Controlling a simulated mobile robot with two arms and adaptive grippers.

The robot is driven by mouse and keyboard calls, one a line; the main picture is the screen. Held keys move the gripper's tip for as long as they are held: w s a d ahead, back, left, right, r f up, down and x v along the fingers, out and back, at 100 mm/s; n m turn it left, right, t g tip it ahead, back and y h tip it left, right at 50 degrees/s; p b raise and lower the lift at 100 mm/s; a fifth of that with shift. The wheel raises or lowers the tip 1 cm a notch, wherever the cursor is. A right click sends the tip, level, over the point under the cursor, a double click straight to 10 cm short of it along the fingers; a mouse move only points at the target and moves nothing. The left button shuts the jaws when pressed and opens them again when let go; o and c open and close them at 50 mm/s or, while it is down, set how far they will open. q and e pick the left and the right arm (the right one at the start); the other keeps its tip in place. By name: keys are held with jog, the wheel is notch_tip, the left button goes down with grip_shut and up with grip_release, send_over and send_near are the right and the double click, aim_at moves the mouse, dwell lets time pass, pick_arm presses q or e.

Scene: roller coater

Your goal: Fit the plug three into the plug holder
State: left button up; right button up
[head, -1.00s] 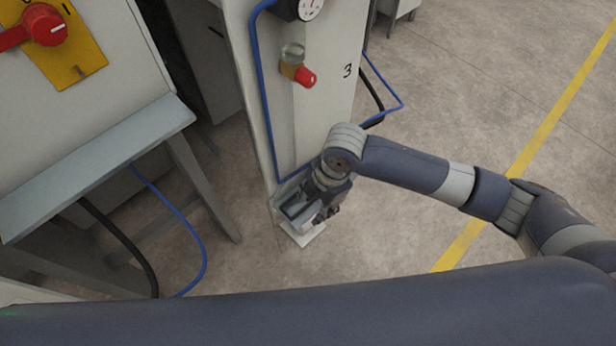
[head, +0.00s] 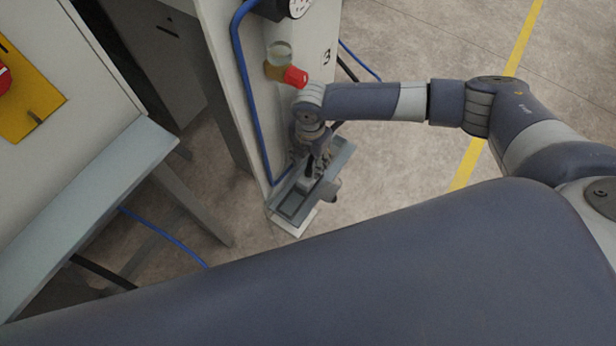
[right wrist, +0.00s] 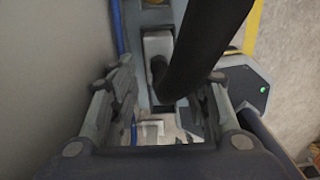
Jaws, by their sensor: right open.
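The plug holder looks to be the grey open tray (head: 287,206) low on the front of the light cabinet marked 3. A pale block with a thick black cable, probably plug three (head: 306,184), sits in or over this tray. In the right wrist view the pale block (right wrist: 157,45) and black cable (right wrist: 205,40) lie between and beyond my fingers. My right gripper (head: 314,160) is over the tray and open; its fingers (right wrist: 168,85) are on either side of the cable. I cannot tell if they touch it, or how the plug is seated. My left gripper is not in view.
The cabinet (head: 322,45) carries a gauge (head: 297,6), a red-capped valve (head: 292,76) and a blue hose (head: 240,90) close to my right arm. A grey bench ledge (head: 100,205) stands left. Open floor (head: 410,205) lies right of the cabinet.

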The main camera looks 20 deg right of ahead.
aim_at(308, 174)
jog(key=f, duration=0.5)
jog(key=shift+s+a, duration=0.1)
jog(key=shift+a, duration=0.15)
jog(key=shift+f, duration=0.3)
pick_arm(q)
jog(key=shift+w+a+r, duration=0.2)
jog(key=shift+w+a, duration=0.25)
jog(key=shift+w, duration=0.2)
pick_arm(e)
grip_shut()
